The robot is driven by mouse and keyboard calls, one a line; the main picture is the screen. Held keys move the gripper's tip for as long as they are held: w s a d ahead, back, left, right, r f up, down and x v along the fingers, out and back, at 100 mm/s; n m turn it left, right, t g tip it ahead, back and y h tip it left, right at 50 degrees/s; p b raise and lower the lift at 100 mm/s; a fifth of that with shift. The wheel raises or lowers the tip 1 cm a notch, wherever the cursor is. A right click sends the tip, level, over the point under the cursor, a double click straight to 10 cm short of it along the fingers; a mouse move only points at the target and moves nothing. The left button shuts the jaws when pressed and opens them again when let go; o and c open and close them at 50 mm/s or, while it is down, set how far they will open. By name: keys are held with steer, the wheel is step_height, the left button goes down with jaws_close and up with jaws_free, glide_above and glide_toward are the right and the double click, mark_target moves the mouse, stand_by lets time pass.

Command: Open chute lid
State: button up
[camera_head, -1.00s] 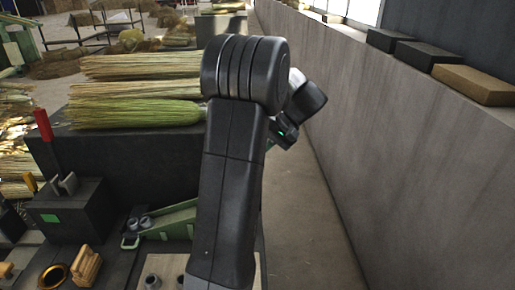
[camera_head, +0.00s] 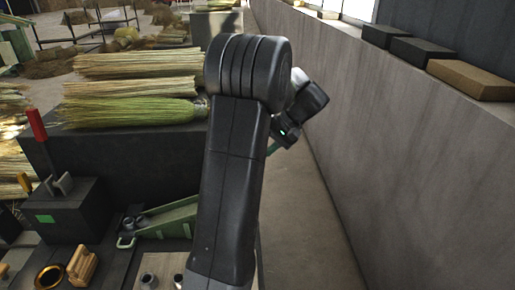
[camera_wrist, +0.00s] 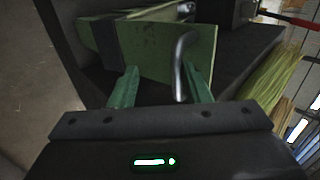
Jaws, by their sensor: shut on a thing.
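In the wrist view, the green chute lid (camera_wrist: 150,50) is a flat, scuffed plate just beyond my gripper (camera_wrist: 159,66). A curved grey metal handle (camera_wrist: 180,62) stands out from it, beside the right green finger. My gripper is shut on the handle, though the fingers look apart and the exact contact is hard to see. In the head view, a green chute-like tray (camera_head: 168,220) lies on the bench, partly behind my arm.
Straw broom heads (camera_head: 130,110) lie on a dark block at the left. A black box with a red-handled lever (camera_head: 37,125) stands in front of them. A grey wall (camera_head: 400,150) runs along the right, with boxes (camera_head: 468,80) on its ledge. Floor between is clear.

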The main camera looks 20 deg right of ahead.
steer(key=shift+d, duration=0.15)
steer(key=v, duration=1.3)
steer(key=shift+r, duration=0.3)
steer(key=x, duration=1.1)
steer(key=shift+f, duration=0.35)
steer(key=shift+s, duration=0.1)
